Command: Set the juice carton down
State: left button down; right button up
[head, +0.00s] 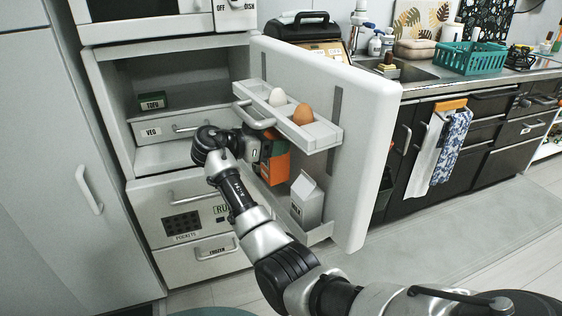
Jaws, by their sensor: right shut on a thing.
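The juice carton (277,168), orange with green, is at the inner side of the open fridge door (362,140), below the egg rack (318,130). My right gripper (262,150) is shut on it from the left; the wrist and egg rack hide part of the jaws and carton. The carton is over the inner end of the lower door shelf (320,234), behind a white milk carton (307,202). I cannot tell whether its base touches the shelf. My left gripper is not in view.
The egg rack holds a white egg (278,97) and a brown egg (303,114) close above the carton. The fridge compartment has a tofu box (152,101) and a veg drawer (155,132). A counter with a teal basket (468,60) stands at right.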

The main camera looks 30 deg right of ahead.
aim_at(280, 162)
jog(key=shift+d+f, duration=0.8)
jog(key=shift+f, duration=0.25)
notch_tip(280, 162, down, 4)
jog(key=shift+r+b, duration=0.1)
jog(key=shift+b, duration=0.2)
jog(key=shift+d+f, duration=0.2)
jog(key=shift+f, duration=0.3)
jog(key=o, duration=1.4)
jog(key=shift+s, duration=0.1)
jog(key=shift+c, duration=0.2)
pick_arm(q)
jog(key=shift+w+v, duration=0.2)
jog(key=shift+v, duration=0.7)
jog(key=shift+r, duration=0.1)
pick_arm(e)
jog(key=shift+a, duration=0.15)
jog(key=v, duration=1)
jog(key=shift+a, duration=0.15)
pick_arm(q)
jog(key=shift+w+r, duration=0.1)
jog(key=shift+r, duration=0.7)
pick_arm(e)
jog(key=shift+v, duration=0.8)
